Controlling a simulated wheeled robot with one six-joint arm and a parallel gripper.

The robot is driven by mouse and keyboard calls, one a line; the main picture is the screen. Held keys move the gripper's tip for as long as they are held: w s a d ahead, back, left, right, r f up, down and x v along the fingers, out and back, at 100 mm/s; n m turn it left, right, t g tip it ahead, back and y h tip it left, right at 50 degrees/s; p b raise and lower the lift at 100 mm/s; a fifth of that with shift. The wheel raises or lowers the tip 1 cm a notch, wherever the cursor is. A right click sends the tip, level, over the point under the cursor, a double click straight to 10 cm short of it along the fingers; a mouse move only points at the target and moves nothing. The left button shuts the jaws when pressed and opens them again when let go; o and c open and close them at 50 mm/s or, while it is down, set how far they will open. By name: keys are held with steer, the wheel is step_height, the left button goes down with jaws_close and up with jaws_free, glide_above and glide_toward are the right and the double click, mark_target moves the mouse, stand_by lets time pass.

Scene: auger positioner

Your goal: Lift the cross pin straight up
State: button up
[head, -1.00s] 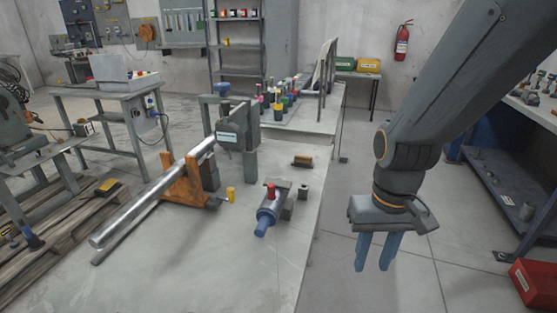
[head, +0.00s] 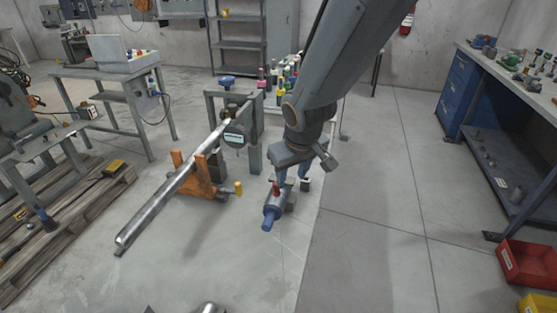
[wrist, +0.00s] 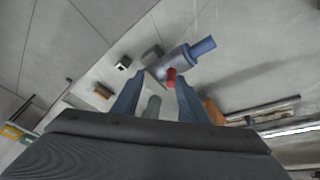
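The cross pin appears to be the short red pin (head: 276,188), standing on a grey fixture with a blue cylindrical end (head: 269,219). In the wrist view the red pin (wrist: 171,76) shows beyond the fingertips, nearer the right finger, with the blue end (wrist: 202,46) behind it. My gripper (head: 290,178) is over the fixture in the head view, its blue fingers pointing down and partly hiding it. In the wrist view my gripper (wrist: 160,80) is open, with a clear gap between the fingers. I cannot tell whether a finger touches the pin.
A long silver tube (head: 170,196) rests on an orange stand (head: 197,181) to the left. A grey upright frame (head: 255,150) stands behind, beside several coloured bottles (head: 283,78). A small dark block (head: 305,184) sits right of the fixture.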

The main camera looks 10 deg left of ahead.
mark_target(276, 185)
steer(key=shift+n, duration=0.4)
steer(key=shift+w+a+f, duration=0.45)
steer(key=shift+a+f, duration=0.35)
steer(key=shift+f, duration=0.3)
steer(key=shift+w+a+f, duration=0.45)
steer(key=shift+a+f, duration=0.35)
steer(key=shift+f, duration=0.3)
steer(key=shift+w+a+f, duration=0.45)
steer(key=shift+a+f, duration=0.35)
steer(key=shift+f, duration=0.3)
steer(key=shift+c, duration=0.2)
jaws_close()
steer(key=shift+r, duration=0.15)
steer(key=shift+r+p, duration=1.45)
steer(key=shift+p, duration=0.25)
steer(key=shift+r+p, duration=1.4)
steer(key=shift+p, duration=0.35)
steer(key=shift+r+p, duration=0.3)
steer(key=shift+p, duration=0.15)
